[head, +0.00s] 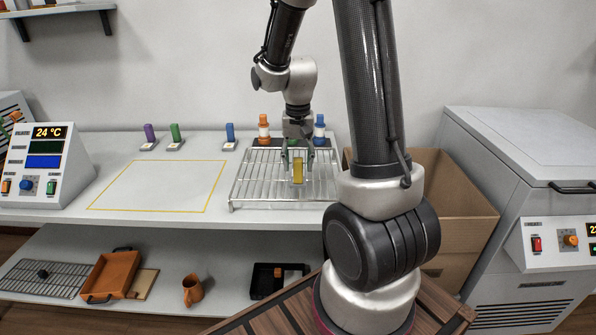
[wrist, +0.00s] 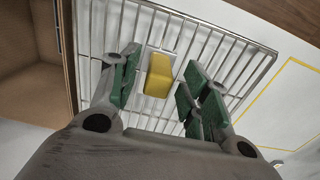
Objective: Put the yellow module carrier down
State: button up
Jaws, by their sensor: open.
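The yellow module carrier (head: 298,171) stands on the wire rack (head: 250,189) on the bench. In the wrist view the yellow carrier (wrist: 158,75) sits on the rack's bars (wrist: 225,45) between my gripper's fingers. My gripper (wrist: 155,85) is open, with its green pads apart on both sides of the carrier and a gap on each side. In the head view my gripper (head: 297,150) is just above and behind the carrier, partly hidden.
An orange bottle-like item (head: 264,129) and a blue one (head: 320,129) stand behind the rack. Purple (head: 149,133), green (head: 175,133) and blue (head: 230,133) modules stand along the back. A yellow-outlined area (head: 160,187) left of the rack is clear. A cardboard box (head: 455,205) stands right.

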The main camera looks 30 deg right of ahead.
notch_tip(320, 180, up, 8)
jog(key=shift+f, duration=0.2)
jog(key=s+a+r+n+t, duration=0.2)
jog(key=s+r, duration=0.3)
jog(key=s, duration=0.4)
jog(key=s+a+r+n+t, duration=0.2)
jog(key=s+a+r+n, duration=0.1)
jog(key=s, duration=0.7)
notch_tip(320, 180, up, 2)
jog(key=shift+r+n, duration=0.1)
jog(key=shift+n, duration=0.8)
jog(key=shift+a, duration=0.1)
